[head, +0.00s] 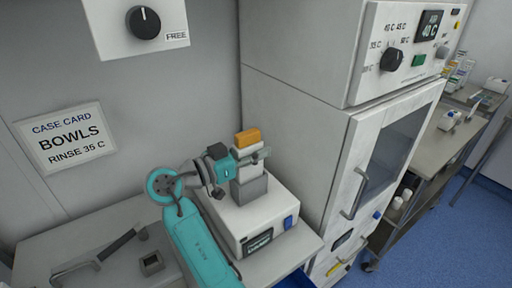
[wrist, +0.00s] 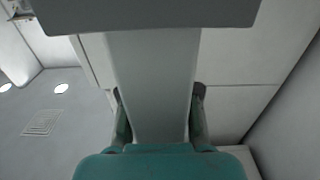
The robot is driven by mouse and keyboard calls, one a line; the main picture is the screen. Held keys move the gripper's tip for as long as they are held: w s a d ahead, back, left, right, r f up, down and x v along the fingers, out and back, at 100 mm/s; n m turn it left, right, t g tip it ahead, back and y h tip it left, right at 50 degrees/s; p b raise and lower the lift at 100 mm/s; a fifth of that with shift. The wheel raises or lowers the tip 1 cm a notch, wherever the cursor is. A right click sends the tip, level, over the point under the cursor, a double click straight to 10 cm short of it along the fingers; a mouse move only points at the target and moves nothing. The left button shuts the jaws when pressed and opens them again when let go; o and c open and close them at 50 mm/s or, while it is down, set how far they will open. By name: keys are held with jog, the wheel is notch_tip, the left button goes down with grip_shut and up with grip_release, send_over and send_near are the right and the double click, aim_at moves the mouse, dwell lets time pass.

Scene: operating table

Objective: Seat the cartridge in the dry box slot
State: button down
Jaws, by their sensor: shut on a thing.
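The cartridge is a pale block with an orange top (head: 247,137). It stands about upright above the grey slot block (head: 250,189) on the white dry box (head: 262,220). My teal gripper (head: 251,157) is shut on the cartridge's pale body, reaching in from the left. In the wrist view, my gripper's fingers (wrist: 158,105) lie on both sides of the cartridge (wrist: 150,75), whose far end meets a wide dark grey block (wrist: 140,12). The slot opening is hidden, so I cannot tell how far the cartridge is inside it.
A tall white cabinet (head: 290,130) stands close on the right of the dry box. A small grey open block (head: 151,263) and a dark bar handle (head: 100,258) are on the counter at left. A sign (head: 66,139) and a dial panel (head: 143,25) are on the wall.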

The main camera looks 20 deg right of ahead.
jog(key=shift+f, duration=1)
jog(key=c, duration=0.7)
grip_release()
jog(key=shift+s+f, duration=0.1)
jog(key=shift+f, duration=0.05)
jog(key=shift+c, duration=0.2)
